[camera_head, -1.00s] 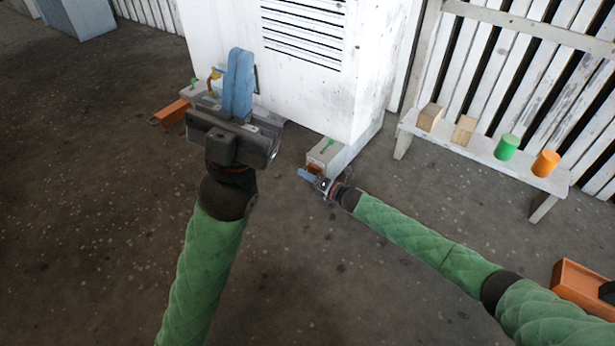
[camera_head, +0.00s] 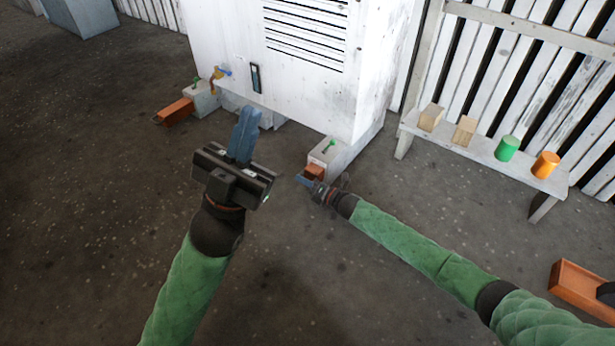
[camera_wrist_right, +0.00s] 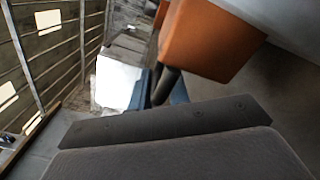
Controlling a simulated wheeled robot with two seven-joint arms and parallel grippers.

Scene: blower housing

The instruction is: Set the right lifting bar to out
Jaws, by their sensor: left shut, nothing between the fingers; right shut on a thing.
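The white blower housing (camera_head: 290,95) stands on grey feet. The right lifting bar (camera_head: 314,172) is an orange block sticking a little out of the right foot, below a green pin (camera_head: 328,146). In the right wrist view the bar (camera_wrist_right: 212,40) is large, with a dark handle (camera_wrist_right: 167,86) at its end. My right gripper (camera_head: 303,181) is at this end, its blue fingers (camera_wrist_right: 155,95) shut on the handle. The left lifting bar (camera_head: 175,111) sticks well out of the left foot. My left gripper (camera_head: 243,132) is shut and empty, in front of the housing.
A white bench (camera_head: 480,155) at the right holds two wooden blocks, a green cylinder (camera_head: 507,148) and an orange cylinder (camera_head: 545,164). An orange tray (camera_head: 580,288) lies at the lower right. The dark floor (camera_head: 90,190) in front of the housing is mostly clear.

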